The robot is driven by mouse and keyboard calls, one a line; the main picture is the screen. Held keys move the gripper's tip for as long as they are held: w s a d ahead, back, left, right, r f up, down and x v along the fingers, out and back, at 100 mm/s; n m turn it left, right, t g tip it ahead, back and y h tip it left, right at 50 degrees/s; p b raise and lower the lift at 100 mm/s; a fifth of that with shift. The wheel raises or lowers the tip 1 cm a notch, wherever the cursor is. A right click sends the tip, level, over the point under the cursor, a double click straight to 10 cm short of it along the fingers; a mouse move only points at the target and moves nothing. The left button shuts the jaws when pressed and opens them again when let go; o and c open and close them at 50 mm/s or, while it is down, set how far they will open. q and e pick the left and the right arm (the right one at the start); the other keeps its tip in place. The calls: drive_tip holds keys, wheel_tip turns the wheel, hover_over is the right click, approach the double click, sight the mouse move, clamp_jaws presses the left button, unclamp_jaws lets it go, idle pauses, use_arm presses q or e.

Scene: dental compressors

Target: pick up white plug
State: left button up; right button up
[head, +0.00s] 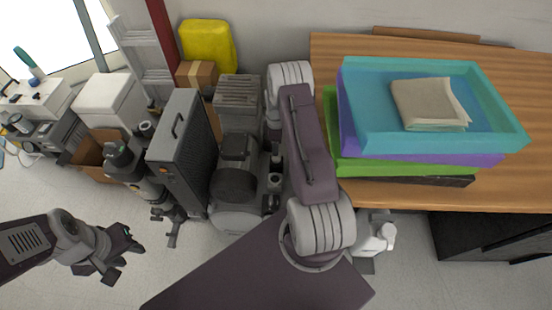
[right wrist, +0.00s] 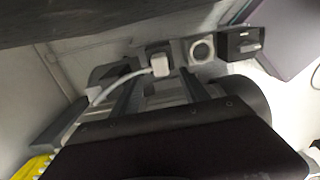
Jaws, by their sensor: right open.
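The white plug (right wrist: 160,66) shows in the right wrist view, in front of a dark socket on a grey strip, with a white cable (right wrist: 112,82) curving down to the left. I cannot tell whether it is fully seated. My right gripper (right wrist: 160,88) is open and empty, its fingers pointing toward the strip with the plug in line between them. In the head view the plug cannot be made out, and my right arm hides the right gripper. My left gripper (head: 122,262) is open and empty above the floor at the lower left, away from the plug.
A round white socket (right wrist: 201,48) and a dark block (right wrist: 241,43) sit beside the plug. Compressor machines and a dark panelled case (head: 182,150) crowd the left of my right arm. A wooden table (head: 500,190) with stacked trays (head: 362,135) stands right.

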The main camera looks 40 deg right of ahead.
sight(276, 158)
wheel_tip(276, 158, down, 8)
drive_tip(key=shift+d+f+b, duration=0.1)
drive_tip(key=shift+f+b, duration=0.1)
drive_tip(key=shift+b, duration=0.85)
drive_tip(key=shift+s, duration=0.1)
drive_tip(key=shift+r, duration=0.1)
clamp_jaws()
